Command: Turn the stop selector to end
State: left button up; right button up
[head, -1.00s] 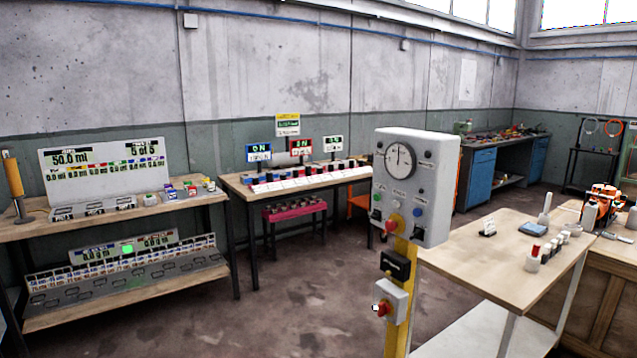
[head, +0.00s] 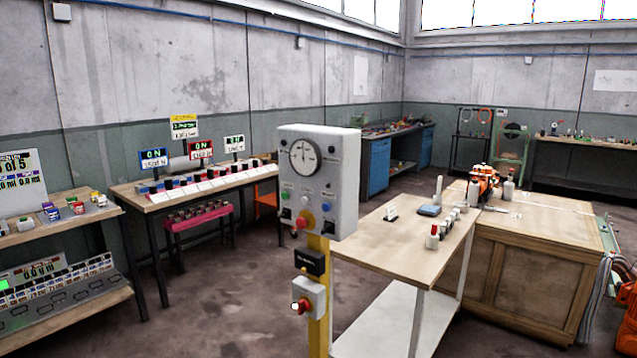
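A grey control box (head: 345,185) stands on a yellow post (head: 318,325) near the middle of the head view. Lower on the post is a small grey box (head: 318,295) with a red-orange knob (head: 303,304). I cannot tell which control is the stop selector, as labels are too small to read. Neither of my grippers is in view.
A light wooden table (head: 400,245) stands right behind the post, with a wooden cabinet (head: 540,280) beside it. A bench (head: 160,196) with small displays is along the left wall. Shelves (head: 75,325) stand at far left. Bare floor (head: 220,310) lies left of the post.

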aim_at(328, 228)
jog(key=z, duration=0.4)
jog(key=i+j+z, duration=0.2)
jog(key=j, duration=0.25)
jog(key=i+j+z, duration=0.2)
jog(key=j, duration=0.2)
jog(key=j+z, duration=0.25)
jog(key=j, duration=0.2)
jog(key=j+z, duration=0.2)
jog(key=j, duration=0.3)
